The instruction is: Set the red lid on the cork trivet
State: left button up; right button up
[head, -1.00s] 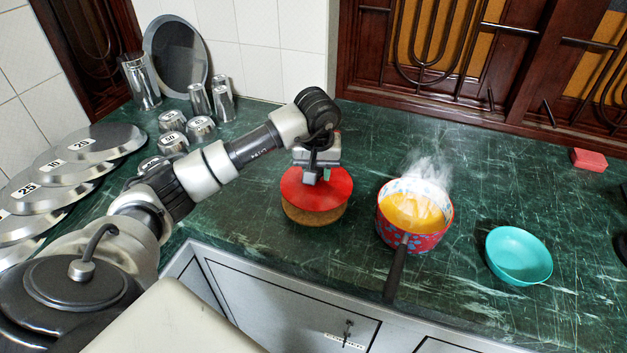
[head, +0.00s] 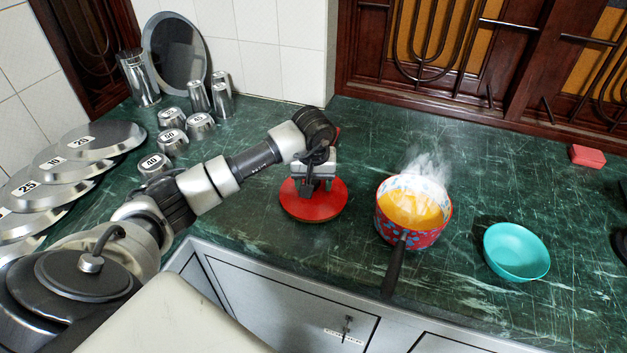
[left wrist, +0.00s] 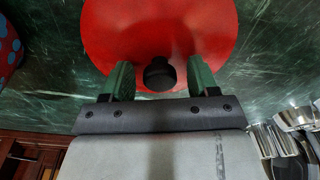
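The red lid (head: 312,207) lies flat on the green counter area left of the pot, and no cork shows around its rim. The cork trivet is hidden in both views now. In the left wrist view the lid (left wrist: 160,30) fills the top, with its black knob (left wrist: 160,73) between the fingers. My left gripper (head: 315,186) is directly over the lid. Its fingers (left wrist: 161,78) stand apart on both sides of the knob, with a gap on each side. My right gripper is not in view.
A steaming red patterned pot (head: 415,230) with orange contents stands right of the lid, its dark handle toward the front edge. A teal bowl (head: 516,252) is farther right. Metal cups (head: 198,125) and numbered silver lids (head: 95,141) stand at the left.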

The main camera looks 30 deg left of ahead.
pick_arm(q)
jog(key=shift+r, duration=0.25)
notch_tip(320, 180, up, 12)
jog(key=s+b, duration=0.1)
jog(key=shift+s+d+f, duration=0.15)
jog(key=shift+d, duration=0.25)
dwell(0.4)
